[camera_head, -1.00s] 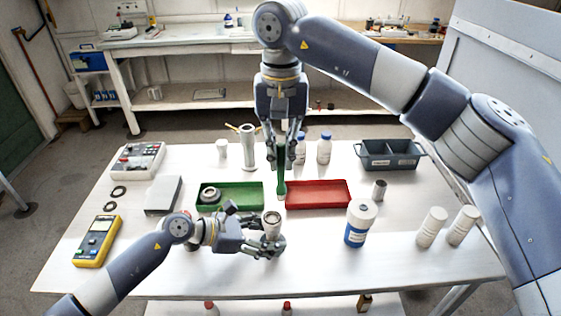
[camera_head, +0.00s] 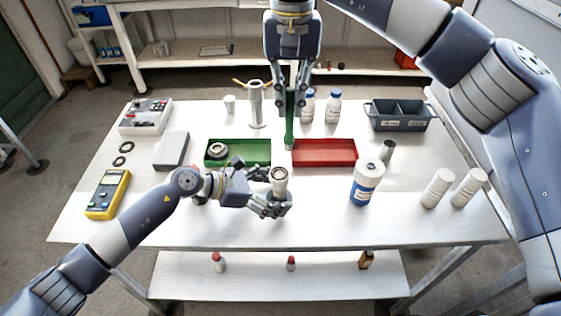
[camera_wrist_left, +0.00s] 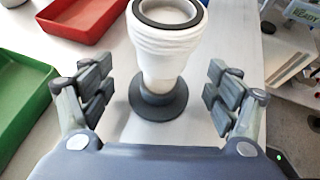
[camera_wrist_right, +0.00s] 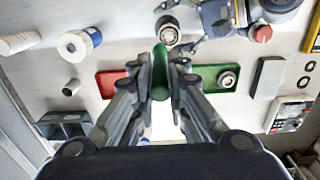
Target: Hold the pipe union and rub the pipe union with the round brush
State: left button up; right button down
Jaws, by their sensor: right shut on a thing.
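The pipe union (camera_head: 279,180), a white upright piece with a dark top ring, stands on the table's front part. In the left wrist view the pipe union (camera_wrist_left: 165,50) shows a dark flared foot on the table. My left gripper (camera_head: 270,205) is open around it, a finger on each side with visible gaps. My right gripper (camera_head: 290,98) is shut on the round brush (camera_head: 289,128), green and pointing downward behind the pipe union. In the right wrist view the brush (camera_wrist_right: 160,72) lies between the fingers, apart from the pipe union (camera_wrist_right: 168,32).
A green tray (camera_head: 255,160) holding a ring-shaped part (camera_head: 217,150) and a red tray (camera_head: 325,162) lie behind the pipe union. A blue-labelled jar (camera_head: 367,183) and white cylinders (camera_head: 437,188) stand to the right. The front strip of the table (camera_head: 330,225) is clear.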

pick_arm(q)
jog(key=shift+a+r, duration=0.1)
jog(key=v, duration=1.1)
jog(key=shift+s+a+r, duration=0.1)
jog(key=shift+s+a, duration=0.05)
jog(key=shift+a, duration=0.2)
